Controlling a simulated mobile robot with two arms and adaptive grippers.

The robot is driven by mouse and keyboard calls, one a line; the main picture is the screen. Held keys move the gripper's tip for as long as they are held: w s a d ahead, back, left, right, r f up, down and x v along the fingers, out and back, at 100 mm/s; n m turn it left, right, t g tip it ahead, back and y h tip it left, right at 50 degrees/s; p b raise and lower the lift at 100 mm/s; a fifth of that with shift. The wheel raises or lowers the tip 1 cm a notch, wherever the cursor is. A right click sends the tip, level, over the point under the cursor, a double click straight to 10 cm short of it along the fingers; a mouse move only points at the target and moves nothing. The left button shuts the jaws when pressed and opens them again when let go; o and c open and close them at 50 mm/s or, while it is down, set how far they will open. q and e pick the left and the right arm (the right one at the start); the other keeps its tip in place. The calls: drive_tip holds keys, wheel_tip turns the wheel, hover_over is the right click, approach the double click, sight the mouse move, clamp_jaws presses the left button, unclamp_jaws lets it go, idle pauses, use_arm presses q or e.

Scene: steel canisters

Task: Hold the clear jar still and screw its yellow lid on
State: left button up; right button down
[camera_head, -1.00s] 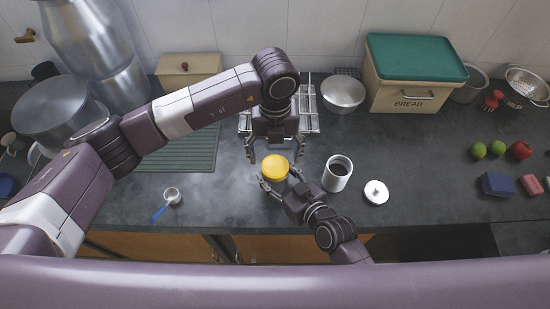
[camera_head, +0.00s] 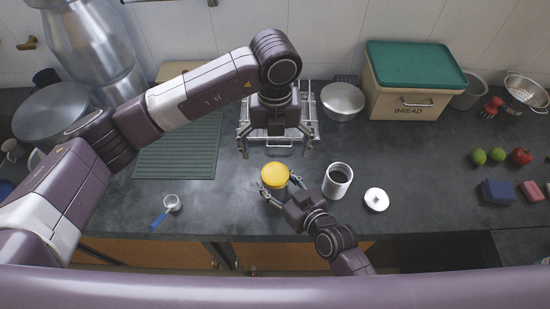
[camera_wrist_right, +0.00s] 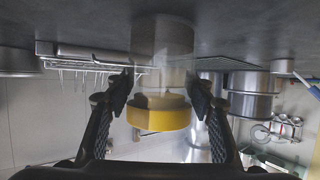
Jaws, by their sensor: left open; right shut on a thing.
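The clear jar (camera_wrist_right: 163,62) stands on the counter, upside down in the right wrist view. Its yellow lid (camera_head: 275,175) sits over the jar's mouth and hides most of it in the head view. The lid also shows in the right wrist view (camera_wrist_right: 158,116); how tight it is I cannot tell. My right gripper (camera_head: 281,186) is shut on the jar from the front, with one finger on each side, below the lid. My left gripper (camera_head: 275,153) points down, open and empty, above and slightly behind the lid, apart from it.
A wire rack (camera_head: 309,115) lies behind. A scoop with a blue handle (camera_head: 166,209) is at left.

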drive_tip(key=c, duration=0.8)
unclamp_jaws()
use_arm(q)
wheel_tip(320, 180, up, 7)
use_arm(e)
drive_tip(key=v, duration=1.2)
